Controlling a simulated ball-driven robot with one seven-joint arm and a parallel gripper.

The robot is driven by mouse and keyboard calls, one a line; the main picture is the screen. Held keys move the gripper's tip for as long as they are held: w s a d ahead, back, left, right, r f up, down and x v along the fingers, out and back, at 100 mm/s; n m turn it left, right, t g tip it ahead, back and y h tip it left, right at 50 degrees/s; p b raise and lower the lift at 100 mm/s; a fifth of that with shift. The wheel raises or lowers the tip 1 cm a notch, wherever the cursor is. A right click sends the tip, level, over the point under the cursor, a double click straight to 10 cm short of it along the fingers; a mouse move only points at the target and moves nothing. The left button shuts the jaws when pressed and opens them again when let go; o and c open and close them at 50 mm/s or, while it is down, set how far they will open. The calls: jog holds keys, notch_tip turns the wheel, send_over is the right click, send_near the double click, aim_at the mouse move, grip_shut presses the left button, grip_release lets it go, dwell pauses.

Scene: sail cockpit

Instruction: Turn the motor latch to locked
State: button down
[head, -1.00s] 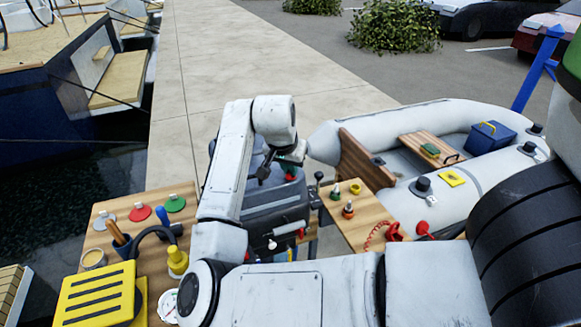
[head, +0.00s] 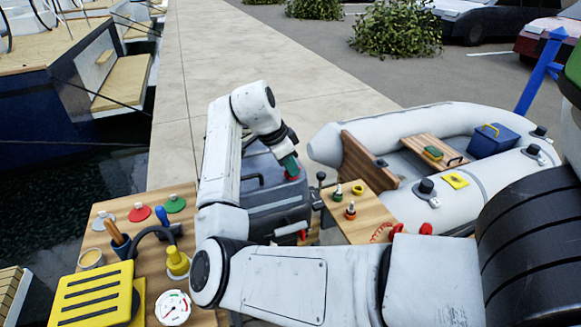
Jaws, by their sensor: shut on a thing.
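The grey motor (head: 268,212) stands at the near edge of the pavement, between two wooden boards. A teal-green handle (head: 290,165) sits over a red part at the motor's top right, which looks like the latch. My gripper (head: 286,154) is above it, pointing down, with its dark fingers at the handle's top and shut on it. The fingertips are mostly hidden by the wrist. I cannot tell from here which way the latch is turned.
A grey dinghy (head: 360,127) lies to the right. A small wooden board (head: 372,222) with coloured fittings stands close right of the motor. A wooden workbench (head: 103,236) on the left holds a yellow box (head: 92,297), a gauge (head: 173,308) and tools. Pavement behind is clear.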

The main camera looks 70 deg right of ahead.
jog(key=shift+m, duration=0.3)
dwell(0.4)
jog(key=c, duration=1.2)
grip_release()
jog(key=shift+w+r, duration=0.1)
jog(key=b+v, duration=0.1)
jog(key=v, duration=0.9)
jog(key=shift+r, duration=0.3)
